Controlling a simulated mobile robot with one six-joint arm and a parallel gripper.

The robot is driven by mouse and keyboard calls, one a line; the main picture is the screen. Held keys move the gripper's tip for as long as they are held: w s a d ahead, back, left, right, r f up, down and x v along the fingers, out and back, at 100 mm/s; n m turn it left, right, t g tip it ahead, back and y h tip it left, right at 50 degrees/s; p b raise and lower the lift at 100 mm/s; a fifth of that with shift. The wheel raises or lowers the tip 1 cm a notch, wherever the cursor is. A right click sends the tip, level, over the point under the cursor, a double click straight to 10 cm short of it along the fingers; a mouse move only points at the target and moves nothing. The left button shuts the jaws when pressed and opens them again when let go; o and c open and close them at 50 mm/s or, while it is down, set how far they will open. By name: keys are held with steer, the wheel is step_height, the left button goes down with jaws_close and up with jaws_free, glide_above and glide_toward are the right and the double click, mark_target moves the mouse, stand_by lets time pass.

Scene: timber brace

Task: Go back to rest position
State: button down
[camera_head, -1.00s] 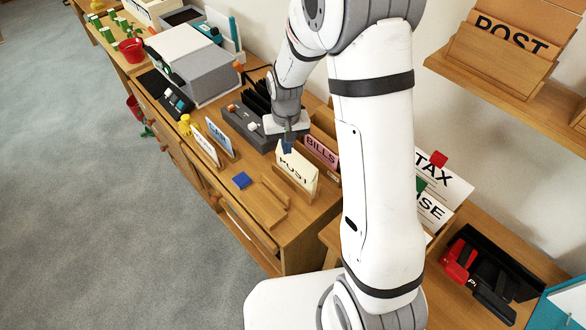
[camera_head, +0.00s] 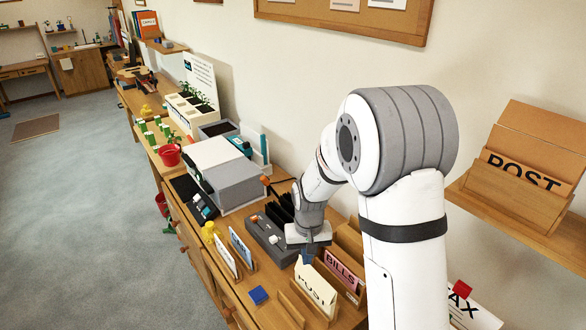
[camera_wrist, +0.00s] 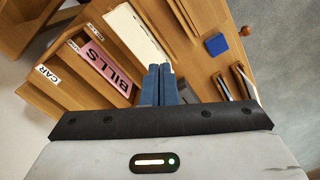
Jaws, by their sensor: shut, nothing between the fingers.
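The pink BILLS card (camera_head: 343,270) stands in a slot to the right of my gripper. Whether the fingers touch the POST card cannot be told.
A grey organiser tray (camera_head: 268,243) lies beside my gripper. A blue block (camera_head: 259,295) and an empty wooden holder are near the front edge. A grey box (camera_head: 225,170) stands farther left. A wall shelf holds a POST rack (camera_head: 520,190) at the right.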

steer(key=s+d+r+t, duration=0.1)
steer(key=s+d+r, duration=0.3)
steer(key=s+r, duration=0.5)
steer(key=s+d+r+t, duration=0.2)
steer(key=s+d+r, duration=0.1)
steer(key=s+r, duration=0.6)
steer(key=s, duration=0.2)
steer(key=shift+s+d+m+b, duration=0.3)
steer(key=shift+d+m+b, duration=0.1)
